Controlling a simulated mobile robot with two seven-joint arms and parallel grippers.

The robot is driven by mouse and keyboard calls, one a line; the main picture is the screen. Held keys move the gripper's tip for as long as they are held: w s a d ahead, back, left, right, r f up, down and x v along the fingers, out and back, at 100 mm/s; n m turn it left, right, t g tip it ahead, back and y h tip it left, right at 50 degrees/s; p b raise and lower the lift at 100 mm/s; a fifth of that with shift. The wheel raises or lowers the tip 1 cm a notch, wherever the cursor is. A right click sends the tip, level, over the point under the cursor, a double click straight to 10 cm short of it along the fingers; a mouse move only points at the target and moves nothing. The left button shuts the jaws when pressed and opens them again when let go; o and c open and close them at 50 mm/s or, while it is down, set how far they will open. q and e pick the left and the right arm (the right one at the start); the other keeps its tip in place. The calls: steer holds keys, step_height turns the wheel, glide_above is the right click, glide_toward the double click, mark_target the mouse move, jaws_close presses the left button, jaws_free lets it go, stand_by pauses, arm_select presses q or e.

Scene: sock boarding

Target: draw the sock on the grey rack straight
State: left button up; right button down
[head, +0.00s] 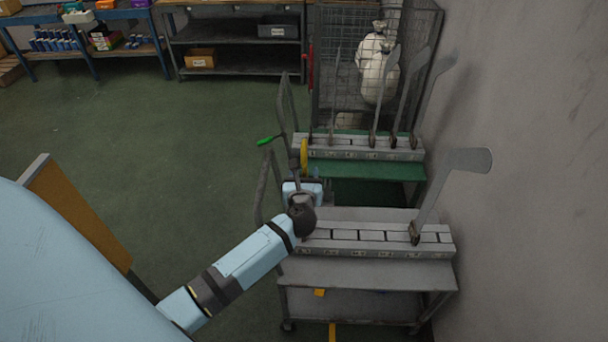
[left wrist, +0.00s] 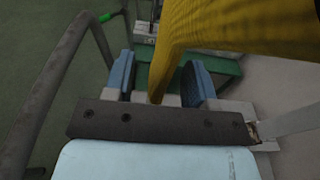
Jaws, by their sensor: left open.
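A yellow sock (head: 304,154) shows as a narrow upright strip just beyond my left gripper (head: 303,182), at the left end of the grey rack (head: 350,246). In the left wrist view the sock (left wrist: 215,28) is large and close; its narrow lower end comes down between the two blue finger pads of my left gripper (left wrist: 158,80). The pads stand apart, with gaps beside the sock. My arm and hand hide the rack's left end, and I cannot tell how the sock's board is seated. My right gripper is out of view.
A bare grey board (head: 450,185) stands at the grey rack's right end. Behind is a green cart (head: 370,169) with several upright boards. A wire cage (head: 340,60) holds white bags. The wall (head: 530,200) is close on the right; the floor (head: 170,140) is open on the left.

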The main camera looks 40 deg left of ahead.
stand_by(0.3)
arm_select(q)
steer(key=f+v, duration=0.1)
steer(key=v, duration=0.8)
stand_by(0.4)
